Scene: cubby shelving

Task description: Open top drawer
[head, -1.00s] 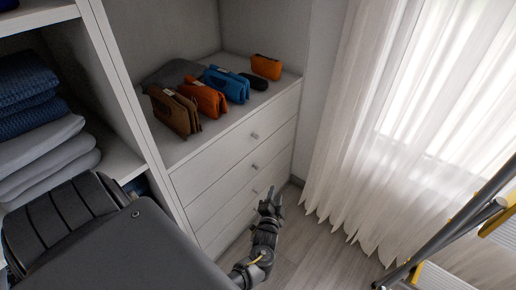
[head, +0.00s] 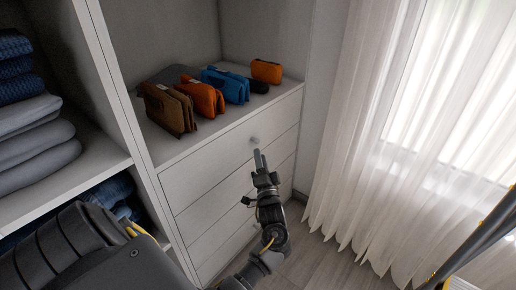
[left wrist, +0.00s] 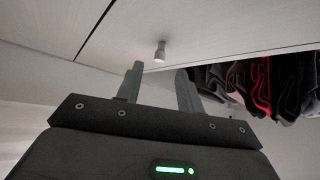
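The white drawer unit stands in the middle of the head view. Its top drawer (head: 215,166) is shut, with a small round knob (head: 254,140) near its middle. In the left wrist view the knob (left wrist: 160,51) sticks out from the drawer front, just beyond the fingertips and between their lines. My left gripper (head: 259,160) is in front of the drawers, just below the knob in the head view. Its two fingers also show apart and empty in the left wrist view (left wrist: 160,78). I see no contact with the knob. My right gripper is out of view.
Brown, orange and blue pouches (head: 205,98) stand on top of the drawer unit. Folded clothes (head: 35,130) fill the cubbies at left. A white curtain (head: 400,120) hangs at right. The floor (head: 325,260) before the drawers is free.

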